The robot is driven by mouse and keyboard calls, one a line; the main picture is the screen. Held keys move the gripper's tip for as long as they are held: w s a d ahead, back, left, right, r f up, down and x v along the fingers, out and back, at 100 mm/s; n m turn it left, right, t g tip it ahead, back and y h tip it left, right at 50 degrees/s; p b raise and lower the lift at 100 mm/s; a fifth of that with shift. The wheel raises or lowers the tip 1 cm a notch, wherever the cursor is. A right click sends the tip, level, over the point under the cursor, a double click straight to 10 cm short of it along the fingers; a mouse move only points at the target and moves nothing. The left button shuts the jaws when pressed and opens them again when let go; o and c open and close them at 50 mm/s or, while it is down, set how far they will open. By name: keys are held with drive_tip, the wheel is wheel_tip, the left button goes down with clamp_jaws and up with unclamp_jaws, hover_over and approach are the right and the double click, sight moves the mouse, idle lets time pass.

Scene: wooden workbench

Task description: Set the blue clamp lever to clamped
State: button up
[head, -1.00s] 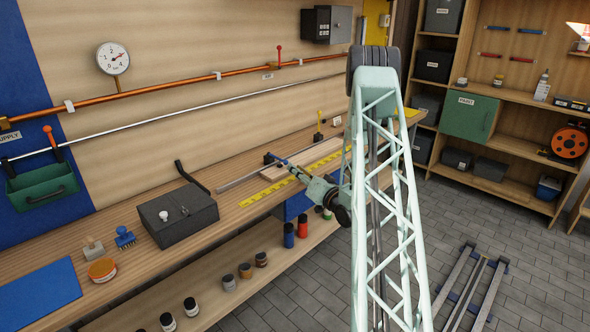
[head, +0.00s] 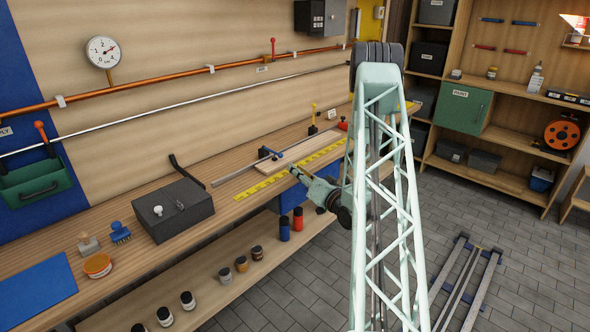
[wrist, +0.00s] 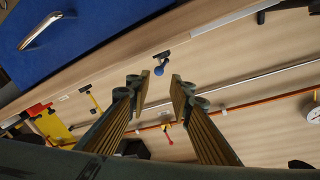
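The blue clamp (head: 275,155) stands at the back edge of a pale board on the workbench, left of a yellow clamp. In the wrist view its round blue end (wrist: 159,71) shows in line with the gap between my fingers, with a dark part beside it. The views are too small to tell the lever's setting. My gripper (head: 294,171) is in front of the blue clamp, towards the bench's front edge, and apart from it. In the wrist view my gripper (wrist: 160,88) is open, with nothing between its two fingers.
The yellow clamp (head: 313,117) stands farther along the bench. A yellow measuring strip (head: 256,188) lies in front of the board. A dark box (head: 172,210) stands to the left. A blue drawer with a metal handle (wrist: 42,29) is under the bench top.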

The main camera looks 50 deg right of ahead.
drive_tip(key=shift+s+a+f, duration=0.15)
drive_tip(key=shift+s+f, duration=0.1)
drive_tip(key=shift+s, duration=0.4)
drive_tip(key=shift+s+a+f, duration=0.15)
drive_tip(key=shift+s+f, duration=0.05)
drive_tip(key=shift+s, duration=0.45)
drive_tip(key=shift+s+a+f, duration=0.15)
drive_tip(key=shift+s+f, duration=0.1)
drive_tip(key=shift+s, duration=0.4)
drive_tip(key=shift+w+r, duration=0.1)
